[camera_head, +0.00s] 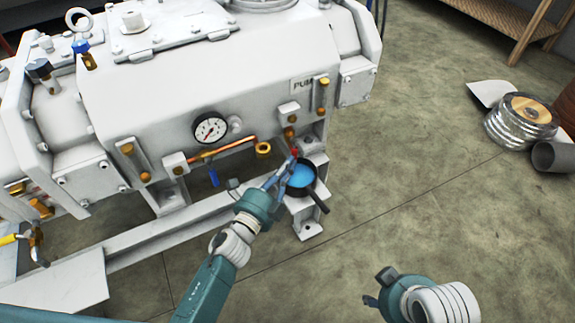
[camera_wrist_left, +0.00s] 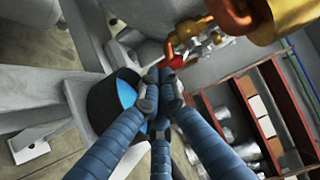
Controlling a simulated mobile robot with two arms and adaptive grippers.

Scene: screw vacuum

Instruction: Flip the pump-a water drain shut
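A small red-handled drain valve (camera_head: 294,153) sits low on the pump's right end, below the PUMP label, above a dark pan (camera_head: 313,192) of blue liquid. In the left wrist view, the red handle (camera_wrist_left: 173,57) shows beside brass fittings, just beyond my fingertips. My left gripper (camera_head: 286,170) is at the pan and valve, its fingers drawn together; in the left wrist view the fingertips (camera_wrist_left: 160,92) meet in front of the pan (camera_wrist_left: 104,105). I cannot tell whether they touch the handle. My right gripper (camera_head: 378,287) is low, over the floor, away from the valve; its fingers are mostly hidden.
The white pump body (camera_head: 150,85) carries a gauge (camera_head: 210,129), a copper pipe (camera_head: 222,149) and a blue lever (camera_head: 213,178). A pale base rail (camera_head: 130,247) runs below. The floor at right is clear up to a metal-wrapped roll (camera_head: 508,128) and wooden shelf (camera_head: 525,25).

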